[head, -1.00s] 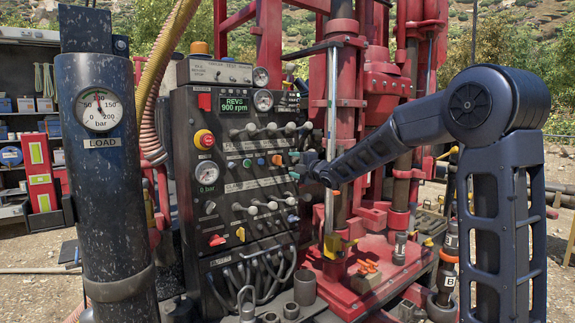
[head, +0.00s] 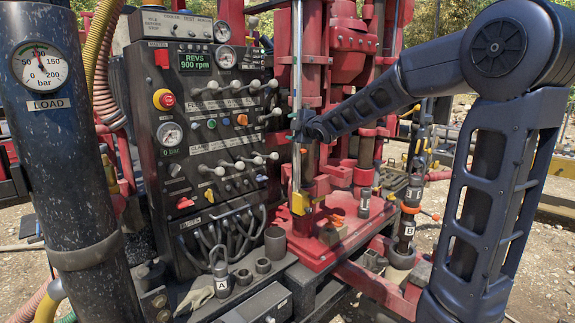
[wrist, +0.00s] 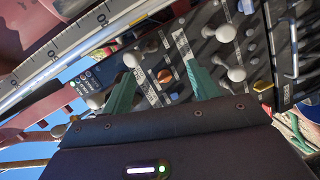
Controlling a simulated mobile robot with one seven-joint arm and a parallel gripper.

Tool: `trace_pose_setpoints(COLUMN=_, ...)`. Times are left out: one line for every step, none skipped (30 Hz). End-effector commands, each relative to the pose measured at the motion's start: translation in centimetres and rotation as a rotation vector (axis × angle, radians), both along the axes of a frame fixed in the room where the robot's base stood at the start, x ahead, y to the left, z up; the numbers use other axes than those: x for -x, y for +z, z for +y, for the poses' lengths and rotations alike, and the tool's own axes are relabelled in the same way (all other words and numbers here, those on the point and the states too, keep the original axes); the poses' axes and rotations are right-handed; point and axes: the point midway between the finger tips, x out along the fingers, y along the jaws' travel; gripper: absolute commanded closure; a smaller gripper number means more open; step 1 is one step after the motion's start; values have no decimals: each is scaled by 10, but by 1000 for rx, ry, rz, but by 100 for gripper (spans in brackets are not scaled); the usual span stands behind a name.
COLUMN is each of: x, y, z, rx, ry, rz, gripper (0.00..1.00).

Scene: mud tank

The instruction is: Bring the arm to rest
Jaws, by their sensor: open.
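My gripper (head: 292,127) is at the end of my arm, which reaches in from the right in the head view. It is in front of the red drill mast, just right of the black control panel (head: 165,205). In the wrist view, the two green fingers of my gripper (wrist: 158,72) are apart, with nothing held between them. Panel levers and knobs show beyond the fingers, and I see no contact with them.
A dark column with a load gauge (head: 40,67) stands at the left. The red rig mast (head: 313,75) is close behind my gripper. A ruled scale (wrist: 60,48) crosses the wrist view's upper left.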

Motion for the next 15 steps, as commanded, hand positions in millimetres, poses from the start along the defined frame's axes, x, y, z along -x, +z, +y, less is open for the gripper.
trace_pose_setpoints(x=9, y=0, z=-26, rx=-29, ry=-64, rz=58, gripper=40)
trace_pose_setpoints(x=13, y=-3, z=-40, rx=-47, ry=-102, rz=96, gripper=40)
trace_pose_setpoints(x=21, y=-7, z=-58, rx=-73, ry=-153, rz=147, gripper=40)
trace_pose_setpoints(x=27, y=-9, z=-71, rx=-93, ry=-190, rz=183, gripper=40)
trace_pose_setpoints(x=33, y=-12, z=-84, rx=-113, ry=-228, rz=221, gripper=40)
trace_pose_setpoints(x=43, y=-16, z=-101, rx=-142, ry=-278, rz=270, gripper=40)
trace_pose_setpoints(x=50, y=-20, z=-114, rx=-165, ry=-317, rz=306, gripper=40)
trace_pose_setpoints(x=58, y=-24, z=-125, rx=-187, ry=-354, rz=342, gripper=40)
trace_pose_setpoints(x=70, y=-29, z=-141, rx=-219, ry=-405, rz=388, gripper=40)
trace_pose_setpoints(x=79, y=-33, z=-152, rx=-243, ry=-443, rz=424, gripper=40)
trace_pose_setpoints(x=88, y=-37, z=-162, rx=-268, ry=-481, rz=459, gripper=40)
trace_pose_setpoints(x=102, y=-43, z=-176, rx=-302, ry=-532, rz=505, gripper=40)
trace_pose_setpoints(x=112, y=-47, z=-185, rx=-328, ry=-569, rz=539, gripper=40)
trace_pose_setpoints(x=123, y=-52, z=-195, rx=-353, ry=-607, rz=572, gripper=40)
trace_pose_setpoints(x=137, y=-59, z=-206, rx=-389, ry=-657, rz=617, gripper=40)
